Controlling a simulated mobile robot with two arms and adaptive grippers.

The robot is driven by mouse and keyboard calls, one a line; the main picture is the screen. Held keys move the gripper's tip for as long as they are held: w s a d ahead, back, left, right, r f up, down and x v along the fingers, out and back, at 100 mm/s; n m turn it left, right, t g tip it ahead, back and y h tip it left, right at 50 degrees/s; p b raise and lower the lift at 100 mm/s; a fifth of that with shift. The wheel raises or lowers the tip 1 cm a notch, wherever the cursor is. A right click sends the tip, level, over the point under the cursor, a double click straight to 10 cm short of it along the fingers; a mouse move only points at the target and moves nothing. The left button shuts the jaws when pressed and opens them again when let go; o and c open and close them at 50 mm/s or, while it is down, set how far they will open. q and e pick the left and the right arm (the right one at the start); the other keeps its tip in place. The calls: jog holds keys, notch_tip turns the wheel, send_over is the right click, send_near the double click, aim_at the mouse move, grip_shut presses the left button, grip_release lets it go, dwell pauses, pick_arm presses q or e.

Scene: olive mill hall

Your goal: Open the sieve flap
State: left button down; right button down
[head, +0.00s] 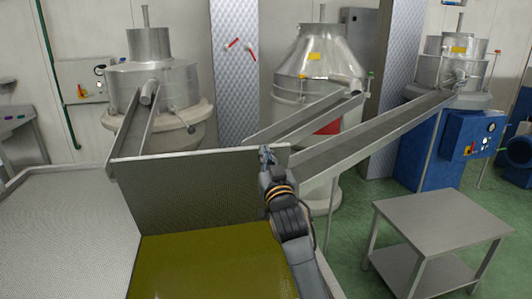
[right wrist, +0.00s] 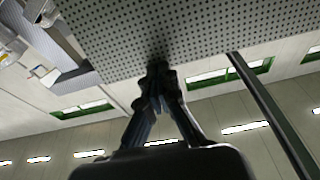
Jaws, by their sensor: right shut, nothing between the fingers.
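The sieve flap (head: 190,195), a perforated grey metal panel, stands raised and nearly upright over a basin of olive-green liquid (head: 210,265). My right gripper (head: 267,152) is at the flap's upper right edge, in front of the panel in the head view. In the right wrist view the perforated sheet (right wrist: 200,35) fills the top, and the shut fingertips (right wrist: 158,72) are at its edge, with nothing between them. I cannot tell whether they touch it. My left gripper is not in view.
A flat perforated cover (head: 65,230) lies left of the basin. Metal chutes (head: 370,132) slope down from the machines (head: 315,65) behind the flap. A steel table (head: 440,222) stands at right, with green floor around it.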

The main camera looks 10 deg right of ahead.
jog(key=w+r+g+b, duration=0.1)
jog(key=w+r, duration=0.1)
jog(key=w, duration=1.1)
jog(key=shift+w, duration=0.15)
jog(key=shift+r+g, duration=0.1)
jog(key=shift+g, duration=0.2)
